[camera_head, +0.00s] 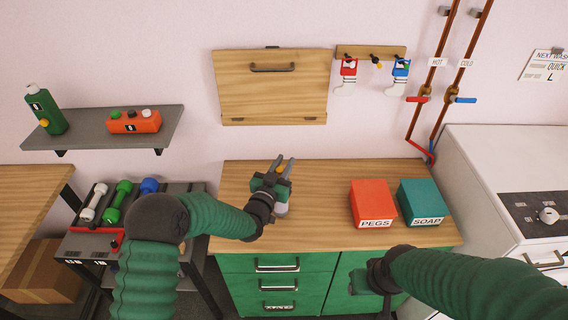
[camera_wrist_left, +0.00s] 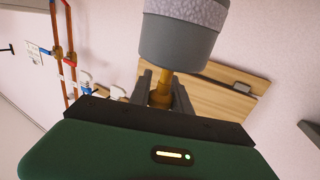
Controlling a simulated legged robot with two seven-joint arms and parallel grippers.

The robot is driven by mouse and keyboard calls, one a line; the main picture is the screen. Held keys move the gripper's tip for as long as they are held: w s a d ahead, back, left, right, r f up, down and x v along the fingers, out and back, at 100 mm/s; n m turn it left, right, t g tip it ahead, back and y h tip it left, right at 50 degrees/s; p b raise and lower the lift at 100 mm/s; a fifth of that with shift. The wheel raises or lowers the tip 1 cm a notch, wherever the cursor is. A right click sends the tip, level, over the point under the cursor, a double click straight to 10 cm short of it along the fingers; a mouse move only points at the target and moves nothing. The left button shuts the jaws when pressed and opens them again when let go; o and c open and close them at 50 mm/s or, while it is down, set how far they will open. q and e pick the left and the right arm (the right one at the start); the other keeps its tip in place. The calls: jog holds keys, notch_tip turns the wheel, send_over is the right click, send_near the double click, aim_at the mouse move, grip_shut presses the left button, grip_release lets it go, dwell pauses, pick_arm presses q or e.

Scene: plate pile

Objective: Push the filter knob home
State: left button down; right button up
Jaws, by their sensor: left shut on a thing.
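My left gripper (camera_head: 281,165) is shut on a grey cylindrical piece with a tan stem, above the wooden counter. In the left wrist view the stem sits between the fingers, and the grey body (camera_wrist_left: 180,42) with its paler, speckled end fills the top middle. I take this piece to be the filter knob, but cannot be sure. In the head view its grey body (camera_head: 281,210) shows just below the gripper. No socket for it can be made out. My right gripper (camera_head: 372,280) hangs low in front of the green cabinet, its fingers largely hidden.
The counter (camera_head: 330,220) is clear around the left gripper. The red PEGS box (camera_head: 372,200) and teal SOAP box (camera_head: 420,200) stand to its right. The white washer (camera_head: 500,160) is at far right, and a dumbbell rack (camera_head: 95,243) stands left.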

dwell(0.8)
pick_arm(q)
notch_tip(320, 180, down, 2)
jog(key=b, duration=0.3)
jog(key=shift+f, duration=0.25)
jog(key=c, duration=1.2)
grip_release()
jog(key=shift+f, duration=0.1)
jog(key=b+v, duration=0.2)
jog(key=v, duration=1.4)
jog(key=shift+s+a, duration=0.15)
jog(key=shift+s, duration=0.25)
